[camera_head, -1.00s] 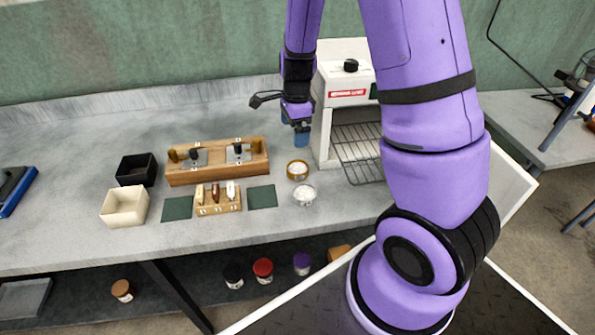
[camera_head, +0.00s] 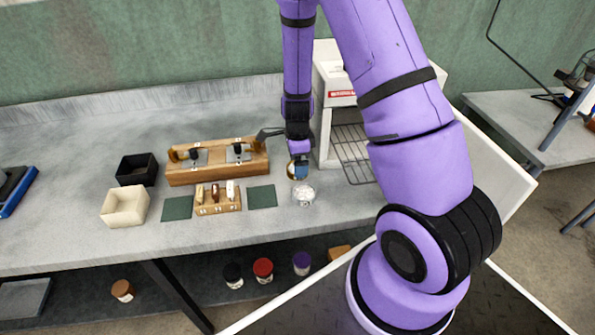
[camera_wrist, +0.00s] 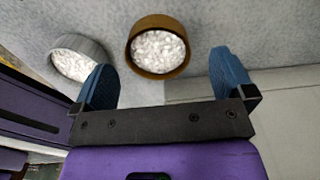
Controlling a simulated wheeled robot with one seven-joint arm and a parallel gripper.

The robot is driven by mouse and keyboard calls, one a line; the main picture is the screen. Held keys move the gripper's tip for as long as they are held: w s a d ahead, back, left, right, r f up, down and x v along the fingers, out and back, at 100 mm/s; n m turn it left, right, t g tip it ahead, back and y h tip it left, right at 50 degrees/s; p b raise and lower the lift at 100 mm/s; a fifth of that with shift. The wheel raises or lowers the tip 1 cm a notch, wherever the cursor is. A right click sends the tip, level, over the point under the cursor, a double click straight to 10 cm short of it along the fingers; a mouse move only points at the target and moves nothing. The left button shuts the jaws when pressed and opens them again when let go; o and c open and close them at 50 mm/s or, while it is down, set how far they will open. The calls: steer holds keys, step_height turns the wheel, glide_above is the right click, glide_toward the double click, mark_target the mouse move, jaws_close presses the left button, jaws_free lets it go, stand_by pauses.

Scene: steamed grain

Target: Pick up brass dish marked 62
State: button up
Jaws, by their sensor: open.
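The brass dish (camera_wrist: 137,59) holds white grain and sits on the bench, between and beyond the two blue fingertips in the wrist view. No number is legible on it. In the head view my gripper (camera_head: 299,172) is directly over the brass dish (camera_head: 291,172), hiding most of it. My gripper (camera_wrist: 165,85) is open and empty, with the fingers apart from the dish. A similar silver-grey dish of white grain (camera_wrist: 104,51) lies left of the brass one in the wrist view. In the head view this grey dish (camera_head: 303,195) is just in front of my gripper.
A white oven (camera_head: 322,125) with a wire rack (camera_head: 352,150) stands close right. A wooden stand (camera_head: 218,172) with dark fittings is to the left, with a small wooden block (camera_head: 218,208) and green mats (camera_head: 262,196) before it. Black and cream boxes (camera_head: 125,212) stand farther left.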

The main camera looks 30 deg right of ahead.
steer(key=shift+s+f, duration=0.1)
steer(key=shift+f, duration=1.5)
steer(key=c, duration=1)
steer(key=shift+r, duration=0.15)
